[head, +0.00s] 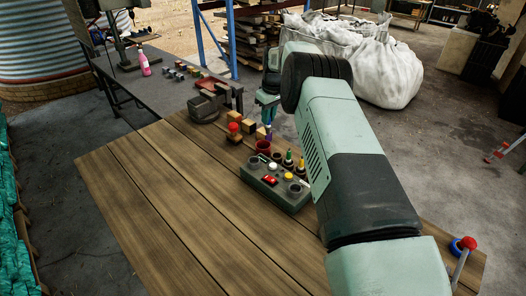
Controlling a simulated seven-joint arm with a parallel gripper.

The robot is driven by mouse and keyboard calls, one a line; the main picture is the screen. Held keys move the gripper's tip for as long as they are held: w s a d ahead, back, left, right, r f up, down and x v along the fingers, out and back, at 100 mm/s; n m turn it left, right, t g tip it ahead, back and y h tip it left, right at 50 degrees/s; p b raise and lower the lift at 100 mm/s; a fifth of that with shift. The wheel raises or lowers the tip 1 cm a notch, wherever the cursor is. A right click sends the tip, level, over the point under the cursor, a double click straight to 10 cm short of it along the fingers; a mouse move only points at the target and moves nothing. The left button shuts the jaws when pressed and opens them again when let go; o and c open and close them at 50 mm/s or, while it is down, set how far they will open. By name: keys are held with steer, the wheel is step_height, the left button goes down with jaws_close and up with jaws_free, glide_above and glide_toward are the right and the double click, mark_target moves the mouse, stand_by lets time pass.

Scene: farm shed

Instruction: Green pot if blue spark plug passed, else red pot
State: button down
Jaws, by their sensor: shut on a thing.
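My gripper (268,104) points down over the far edge of the plank table and is shut on a slim blue-purple piece (268,131), which looks like the blue spark plug. Its lower end is close to the red pot (264,147); I cannot tell whether they touch. The grey-green test block (284,200) stands just nearer than the red pot. It has a red patch, a yellow button and round sockets on top. Upright plugs with green (288,157) and yellow-orange (300,164) parts stand at its far side. I see no green pot; my arm hides the table's right part.
Small wooden blocks (248,126), a red ball-topped piece (233,128) and a dark vice-like tool (204,107) stand left of my gripper. A red-knobbed lever (469,243) is at the table's right end. The table's left and front planks are clear.

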steer(key=shift+f, duration=1.45)
steer(key=c, duration=1)
jaws_free()
steer(key=r, duration=0.7)
steer(key=s+d+r, duration=0.1)
steer(key=r, duration=0.2)
steer(key=shift+s+r, duration=0.1)
steer(key=shift+r, duration=0.25)
